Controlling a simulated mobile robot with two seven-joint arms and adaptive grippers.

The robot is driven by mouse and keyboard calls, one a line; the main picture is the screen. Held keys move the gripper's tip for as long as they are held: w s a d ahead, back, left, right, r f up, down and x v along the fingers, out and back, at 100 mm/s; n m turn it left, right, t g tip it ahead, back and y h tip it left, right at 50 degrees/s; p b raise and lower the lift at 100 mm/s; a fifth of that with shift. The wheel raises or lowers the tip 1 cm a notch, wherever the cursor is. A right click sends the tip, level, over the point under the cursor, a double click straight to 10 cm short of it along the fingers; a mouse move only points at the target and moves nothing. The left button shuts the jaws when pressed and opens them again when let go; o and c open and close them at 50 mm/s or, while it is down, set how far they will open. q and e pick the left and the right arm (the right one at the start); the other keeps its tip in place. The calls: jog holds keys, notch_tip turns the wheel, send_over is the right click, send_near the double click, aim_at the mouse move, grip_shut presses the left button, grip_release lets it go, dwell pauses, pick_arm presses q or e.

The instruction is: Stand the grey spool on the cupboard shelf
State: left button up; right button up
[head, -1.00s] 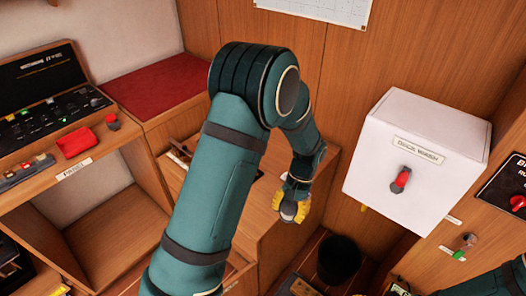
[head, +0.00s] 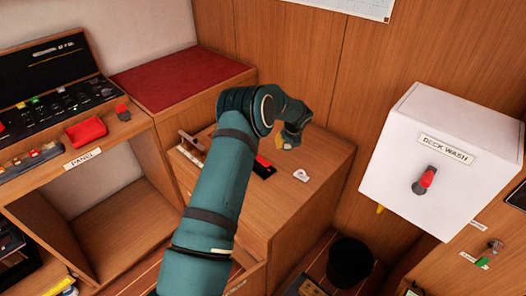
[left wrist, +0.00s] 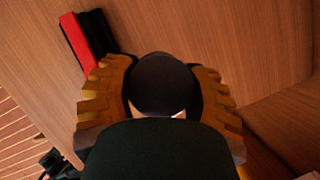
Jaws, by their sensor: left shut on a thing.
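My left gripper (head: 286,141) is over the back of a wooden counter top (head: 290,200) in the head view, small and partly hidden by its own wrist. In the left wrist view its yellow ridged fingers close on both sides of a dark grey round thing, which looks like the grey spool (left wrist: 162,82). My wrist covers its lower part, so its full shape and tilt are hidden. An open-fronted wooden compartment (head: 110,225), labelled PANEL, is at the left; I cannot tell whether it is the cupboard. My right gripper is out of view.
A red and black item (head: 264,168) and a small white item (head: 301,176) lie on the counter. A red-topped cabinet (head: 180,78) stands behind it. A white box (head: 440,160) labelled DECK WASH is on the right. A black bin (head: 350,262) stands below.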

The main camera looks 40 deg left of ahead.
aim_at(278, 157)
pick_arm(q)
jog(key=w+a+m, duration=0.1)
jog(key=a+m, duration=0.1)
jog(key=a, duration=0.3)
jog(key=shift+m+t+h, duration=0.3)
jog(key=shift+h, duration=0.1)
jog(key=f+b, duration=0.1)
jog(key=f, duration=0.4)
jog(key=f+b, duration=0.1)
jog(key=f, duration=0.4)
jog(key=shift+w+d+f, duration=0.1)
jog(key=shift+w+d, duration=0.05)
jog(key=shift+d, duration=0.05)
jog(key=shift+f+b, duration=0.1)
jog(key=shift+b, duration=0.2)
jog(key=o, duration=1.3)
